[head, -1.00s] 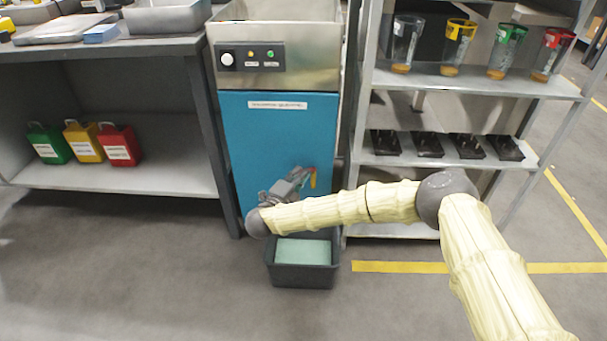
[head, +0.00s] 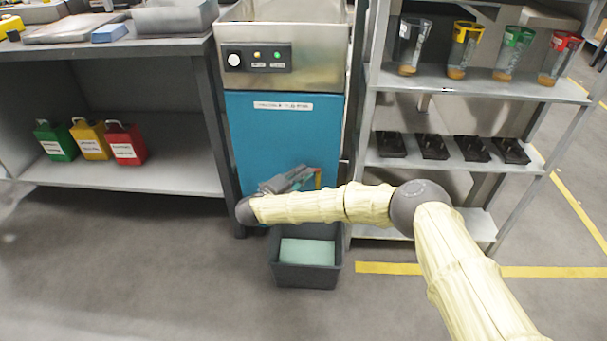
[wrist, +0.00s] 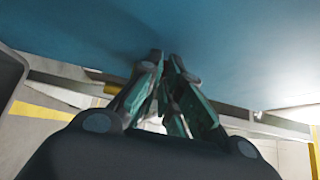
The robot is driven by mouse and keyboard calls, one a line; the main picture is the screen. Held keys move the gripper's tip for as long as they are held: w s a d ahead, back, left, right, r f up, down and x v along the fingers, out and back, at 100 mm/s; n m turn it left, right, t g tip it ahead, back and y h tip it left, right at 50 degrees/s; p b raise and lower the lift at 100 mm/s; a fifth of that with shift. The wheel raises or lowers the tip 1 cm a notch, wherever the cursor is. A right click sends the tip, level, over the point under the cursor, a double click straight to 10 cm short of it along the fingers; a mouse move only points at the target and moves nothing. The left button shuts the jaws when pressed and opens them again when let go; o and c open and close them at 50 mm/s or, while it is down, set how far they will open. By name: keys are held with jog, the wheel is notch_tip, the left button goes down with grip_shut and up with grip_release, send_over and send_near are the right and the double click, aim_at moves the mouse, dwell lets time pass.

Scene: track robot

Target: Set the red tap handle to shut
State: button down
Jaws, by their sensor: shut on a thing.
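The red tap handle (head: 318,179) is low on the front of the blue cabinet (head: 283,140). Only a small red-orange sliver of it shows beside my fingertips. My gripper (head: 308,176) is shut on it, reaching in from the left at the end of my pale-sleeved arm. In the wrist view my gripper's fingers (wrist: 165,65) are close together, pointing at the blue panel (wrist: 230,45). The handle is hidden between or behind them there, and its exact angle cannot be told.
A dark bin (head: 306,275) with a pale green inside stands on the floor below the tap. A shelf rack (head: 470,88) with cups stands to the right, a workbench (head: 130,176) to the left.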

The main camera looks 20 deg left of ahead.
jog(key=c, duration=1.9)
grip_release()
jog(key=v, duration=0.7)
jog(key=shift+s, duration=0.2)
